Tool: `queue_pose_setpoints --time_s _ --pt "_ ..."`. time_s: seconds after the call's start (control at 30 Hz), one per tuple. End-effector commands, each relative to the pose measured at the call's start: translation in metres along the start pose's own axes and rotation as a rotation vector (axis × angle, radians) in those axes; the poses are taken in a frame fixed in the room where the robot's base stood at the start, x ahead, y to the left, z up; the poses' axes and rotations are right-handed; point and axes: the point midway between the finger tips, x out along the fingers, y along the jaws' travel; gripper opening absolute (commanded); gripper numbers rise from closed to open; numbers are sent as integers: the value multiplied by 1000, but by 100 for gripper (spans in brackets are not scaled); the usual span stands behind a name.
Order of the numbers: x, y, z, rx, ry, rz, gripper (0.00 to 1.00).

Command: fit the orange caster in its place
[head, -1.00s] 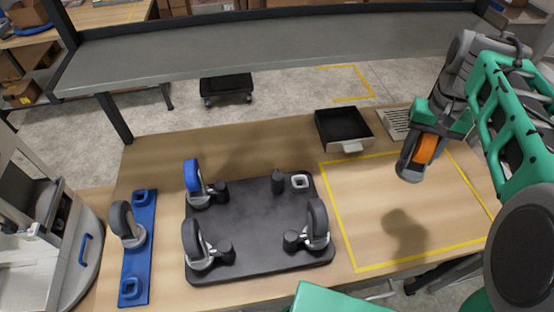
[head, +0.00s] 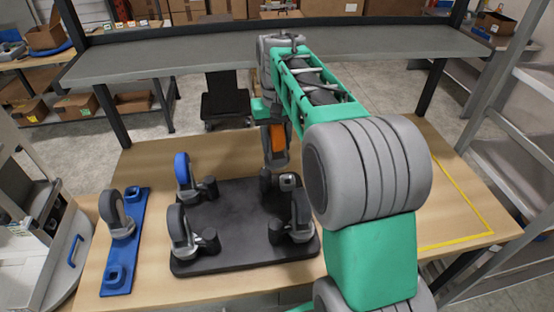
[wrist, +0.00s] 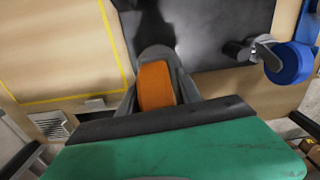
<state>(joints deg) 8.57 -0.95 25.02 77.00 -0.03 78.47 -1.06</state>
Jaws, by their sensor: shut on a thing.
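My gripper (head: 276,156) is shut on the orange caster (head: 279,138) and holds it above the table, by the back right corner of the black plate (head: 225,245). In the wrist view, the orange wheel (wrist: 155,86) sits between the grey fingers, with the plate (wrist: 220,30) beyond. The plate's back right corner has an empty square socket (head: 289,180) beside a short black post (head: 265,180). The other corners hold a blue-wheeled caster (head: 183,171) at back left and two grey-wheeled casters (head: 178,226) (head: 301,208) at the front. The orange caster's lower end is hard to make out.
A grey shelf (head: 190,52) crosses behind the table. A yellow outline (head: 465,198) marks table at right, partly hidden by my arm.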

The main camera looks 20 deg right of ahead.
Motion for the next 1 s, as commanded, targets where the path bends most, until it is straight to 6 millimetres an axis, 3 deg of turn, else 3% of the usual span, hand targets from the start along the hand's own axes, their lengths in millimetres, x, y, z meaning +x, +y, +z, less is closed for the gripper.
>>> queue_pose_setpoints --time_s 0.03,0.1,0.23,0.63,1.0 --pt "28 15 -9 28 5 0 0" --pt "38 29 -18 53 8 1 0" --pt "42 40 -25 71 10 1 0" --pt "67 39 -24 70 10 1 0" --pt "67 39 -24 70 10 1 0"
